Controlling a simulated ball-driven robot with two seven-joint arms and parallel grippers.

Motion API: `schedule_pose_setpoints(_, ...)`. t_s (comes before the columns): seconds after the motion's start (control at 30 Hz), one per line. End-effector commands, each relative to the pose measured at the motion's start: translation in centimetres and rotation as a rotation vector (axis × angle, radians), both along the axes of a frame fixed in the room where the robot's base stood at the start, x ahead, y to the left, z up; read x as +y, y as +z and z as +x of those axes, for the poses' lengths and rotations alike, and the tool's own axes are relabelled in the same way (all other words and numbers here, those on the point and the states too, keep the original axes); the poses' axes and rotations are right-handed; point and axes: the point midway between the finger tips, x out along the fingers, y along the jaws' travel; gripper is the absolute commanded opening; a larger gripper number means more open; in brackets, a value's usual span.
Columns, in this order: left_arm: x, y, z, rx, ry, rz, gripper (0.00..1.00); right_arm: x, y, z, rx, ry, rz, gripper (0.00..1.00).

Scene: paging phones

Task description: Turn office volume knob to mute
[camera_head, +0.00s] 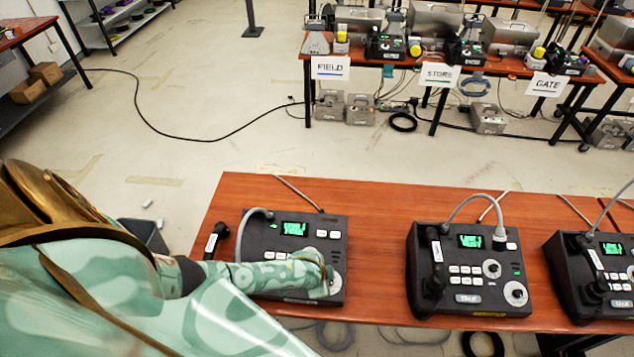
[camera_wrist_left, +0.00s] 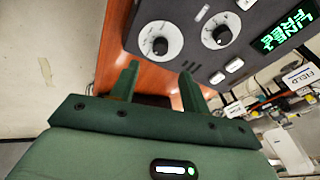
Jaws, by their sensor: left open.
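Three dark paging phones with green displays stand on the wooden table: a left one (camera_head: 273,229), a middle one (camera_head: 450,275) and a right one (camera_head: 570,292). I cannot read which is the office one. My left gripper (camera_head: 322,274) is over the left phone's lower right corner and hides most of its knobs. In the left wrist view my left gripper (camera_wrist_left: 158,88) is open and empty. A black knob on a white dial (camera_wrist_left: 160,43) lies just beyond the fingertips, roughly between them, apparently ungripped. A second knob (camera_wrist_left: 217,34) is to its right. My right gripper is out of view.
A back table (camera_head: 310,48) carries more equipment, with FIELD, STORE and GATE signs. Table surface between the left and middle phones (camera_head: 378,265) is clear.

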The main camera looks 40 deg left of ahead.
Motion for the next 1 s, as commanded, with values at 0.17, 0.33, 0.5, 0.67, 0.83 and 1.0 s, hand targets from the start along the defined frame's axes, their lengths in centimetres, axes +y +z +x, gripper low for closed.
schedule_pose_setpoints(0.17,0.1,4.6,-1.9,-0.001,-0.001,0.0,0.46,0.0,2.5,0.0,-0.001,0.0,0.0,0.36)
schedule_pose_setpoints(0.33,0.1,6.8,-3.0,0.0,0.0,0.0,0.46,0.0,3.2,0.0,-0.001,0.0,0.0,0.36)
schedule_pose_setpoints(0.5,0.1,7.6,-3.4,0.0,0.001,0.0,0.46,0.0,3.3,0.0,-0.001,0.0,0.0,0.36)
schedule_pose_setpoints(0.67,0.1,7.5,-3.4,0.0,0.001,0.0,0.46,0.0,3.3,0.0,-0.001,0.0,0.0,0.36)
schedule_pose_setpoints(0.83,0.1,7.5,-3.4,0.0,0.0,0.0,0.46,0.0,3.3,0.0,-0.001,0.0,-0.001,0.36)
schedule_pose_setpoints(1.0,0.0,7.5,-3.4,0.0,0.0,0.0,0.46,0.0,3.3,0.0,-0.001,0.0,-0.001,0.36)
